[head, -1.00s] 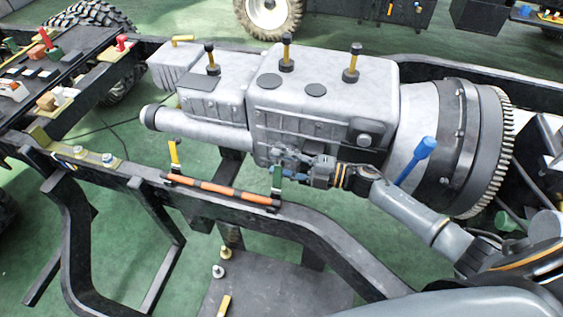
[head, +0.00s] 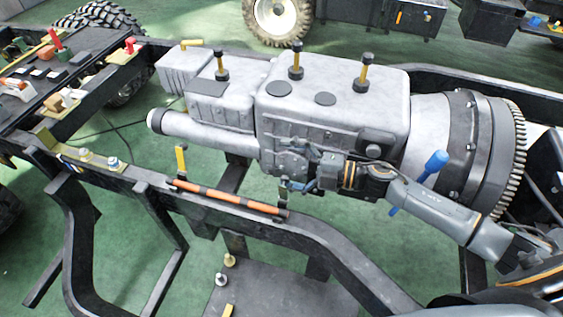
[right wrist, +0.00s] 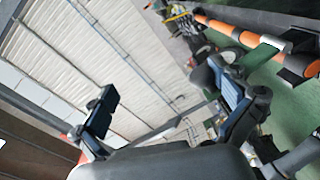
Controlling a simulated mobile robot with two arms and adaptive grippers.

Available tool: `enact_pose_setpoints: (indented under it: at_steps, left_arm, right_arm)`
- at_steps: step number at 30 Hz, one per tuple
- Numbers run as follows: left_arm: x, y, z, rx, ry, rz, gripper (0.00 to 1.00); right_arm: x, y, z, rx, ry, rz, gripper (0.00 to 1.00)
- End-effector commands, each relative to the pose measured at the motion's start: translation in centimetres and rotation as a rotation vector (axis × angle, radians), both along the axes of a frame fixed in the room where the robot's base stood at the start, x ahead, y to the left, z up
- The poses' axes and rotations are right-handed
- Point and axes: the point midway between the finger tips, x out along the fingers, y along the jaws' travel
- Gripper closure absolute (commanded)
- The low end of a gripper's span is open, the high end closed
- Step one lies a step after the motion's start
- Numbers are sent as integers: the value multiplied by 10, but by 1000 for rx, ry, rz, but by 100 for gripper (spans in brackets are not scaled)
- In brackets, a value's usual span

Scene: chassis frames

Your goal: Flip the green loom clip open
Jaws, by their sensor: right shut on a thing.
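The orange and black loom (head: 228,199) lies along the near chassis rail; it also shows in the right wrist view (right wrist: 224,28). The green loom clip (right wrist: 258,55) is at the loom's right end, beside one finger in the right wrist view. In the head view my gripper mostly hides it. My right gripper (head: 290,186) is at the clip, just above the loom, and shut on it; the contact itself is hard to see. A yellow clip (head: 181,160) stands upright at the loom's left end. My left gripper is not in view.
A large grey gearbox (head: 330,110) stands close behind my right gripper. A blue-handled tool (head: 434,164) is behind my right arm. The dark chassis rail (head: 330,240) runs below the loom. Open green floor shows in front of the rail at left.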

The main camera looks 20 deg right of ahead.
Motion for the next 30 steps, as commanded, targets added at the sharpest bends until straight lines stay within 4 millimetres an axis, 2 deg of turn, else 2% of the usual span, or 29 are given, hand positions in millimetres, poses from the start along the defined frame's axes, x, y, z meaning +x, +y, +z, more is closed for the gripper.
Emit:
enact_pose_setpoints:
  at_steps: [1,4,6,18,21,22,30]
  left_arm:
    - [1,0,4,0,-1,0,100]
    - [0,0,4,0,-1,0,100]
    - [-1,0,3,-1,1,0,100]
    - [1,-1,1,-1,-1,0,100]
    - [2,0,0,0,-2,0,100]
    - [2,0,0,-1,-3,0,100]
    - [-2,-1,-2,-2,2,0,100]
  right_arm:
    - [2,-2,11,5,-8,0,28]
    - [2,-1,11,6,-9,1,39]
    - [2,-1,11,7,-8,2,42]
    - [-13,-21,10,6,-8,4,51]
    - [-17,-27,9,7,-8,4,50]
    - [-18,-28,9,7,-7,3,57]
    - [-29,-44,4,3,-3,2,57]
